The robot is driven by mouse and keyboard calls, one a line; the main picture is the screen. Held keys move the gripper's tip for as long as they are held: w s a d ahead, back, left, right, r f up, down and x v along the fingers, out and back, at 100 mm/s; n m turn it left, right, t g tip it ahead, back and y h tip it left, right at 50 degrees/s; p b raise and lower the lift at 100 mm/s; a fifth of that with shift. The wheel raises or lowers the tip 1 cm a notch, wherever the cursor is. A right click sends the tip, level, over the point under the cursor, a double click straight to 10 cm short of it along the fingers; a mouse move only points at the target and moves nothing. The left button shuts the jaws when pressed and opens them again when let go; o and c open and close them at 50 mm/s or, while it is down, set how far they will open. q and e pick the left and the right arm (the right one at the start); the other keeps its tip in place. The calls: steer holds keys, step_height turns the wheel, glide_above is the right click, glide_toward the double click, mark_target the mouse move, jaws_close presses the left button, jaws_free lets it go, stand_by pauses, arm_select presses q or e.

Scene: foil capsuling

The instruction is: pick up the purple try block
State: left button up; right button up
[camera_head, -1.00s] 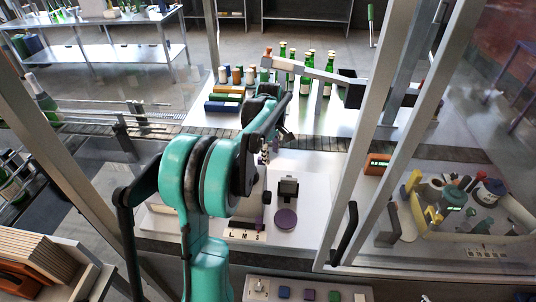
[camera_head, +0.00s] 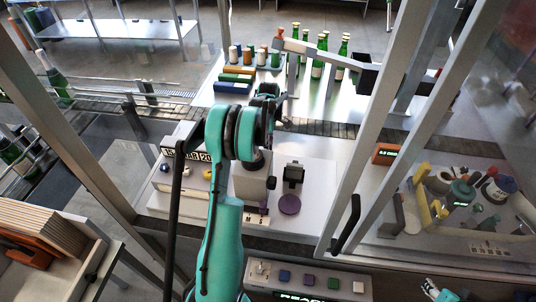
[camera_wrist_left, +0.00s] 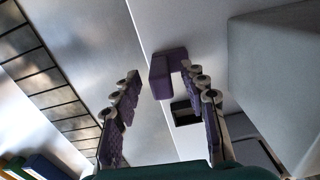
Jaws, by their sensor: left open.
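In the left wrist view a purple block (camera_wrist_left: 168,74) lies on a pale surface beyond the fingertips. My left gripper (camera_wrist_left: 163,85) is open, with a purple-padded finger on each side. The block shows between the fingers, closer to the right one, and nothing is visibly gripped. In the head view my left arm reaches over the bench and hides most of its gripper. A small purple piece (camera_head: 263,208) shows there beside a purple disc (camera_head: 290,204); I cannot tell whether that piece is the same block.
A grey box (camera_head: 252,181) and a black device (camera_head: 293,175) stand on the white bench near the arm. Behind are a conveyor and green bottles (camera_head: 318,57). A frame post and glass panel bound the right. A button panel (camera_head: 308,281) is in front.

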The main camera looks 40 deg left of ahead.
arm_select(q)
steer(key=shift+s, duration=0.1)
steer(key=shift+c, duration=0.6)
jaws_close()
